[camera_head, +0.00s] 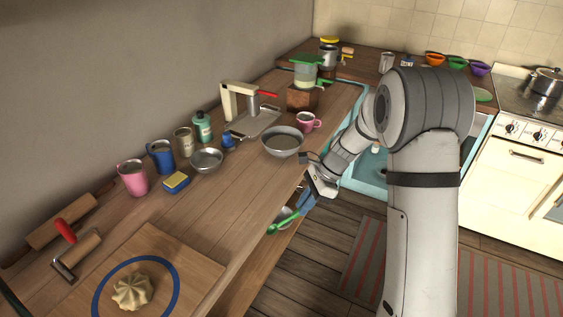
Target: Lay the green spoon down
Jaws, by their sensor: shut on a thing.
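The green spoon (279,227) shows just off the front edge of the wooden counter, below my gripper (304,204). My gripper is shut on it and points down and to the left. The spoon is small in view, and its far end is hard to make out. A greyish round shape lies right behind the spoon; I cannot tell what it is. Whether the spoon touches anything below is not clear.
The counter's front middle is bare. A stove (530,120) stands right.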

